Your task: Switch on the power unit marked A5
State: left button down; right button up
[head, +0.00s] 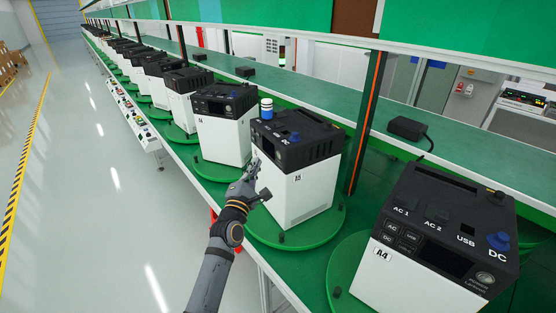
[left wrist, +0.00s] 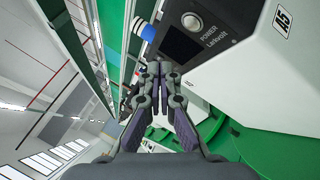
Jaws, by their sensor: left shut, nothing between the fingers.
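The power unit marked A5 (head: 310,195) is a white box with a black top, standing on a round green turntable (head: 290,238). Its A5 label also shows in the left wrist view (left wrist: 283,21). There a round silver button (left wrist: 191,21) sits by the word POWER, beside a dark screen (left wrist: 180,46). My left gripper (head: 256,167) is shut and empty, close to the front left side of A5, below its black top. In the left wrist view the fingertips (left wrist: 158,68) are below the button and appear apart from it. My right gripper is not in view.
Unit A4 (head: 370,285) stands at the near right on its own turntable. Another similar unit (head: 222,140) is just beyond A5, with several more down the line. A blue and white cylinder (head: 266,110) shows behind A5. The aisle floor (head: 110,200) at left is clear.

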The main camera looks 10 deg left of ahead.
aim_at(276, 150)
pick_arm(q)
jog(key=shift+w+d+b, duration=0.3)
jog(key=shift+w+d, duration=1.25)
jog(key=shift+d, duration=0.15)
jog(key=shift+w+d, duration=0.3)
jog(key=shift+w+d, duration=0.2)
dwell(0.9)
dwell(0.3)
jog(key=shift+s+a, duration=0.5)
jog(key=shift+s, duration=0.05)
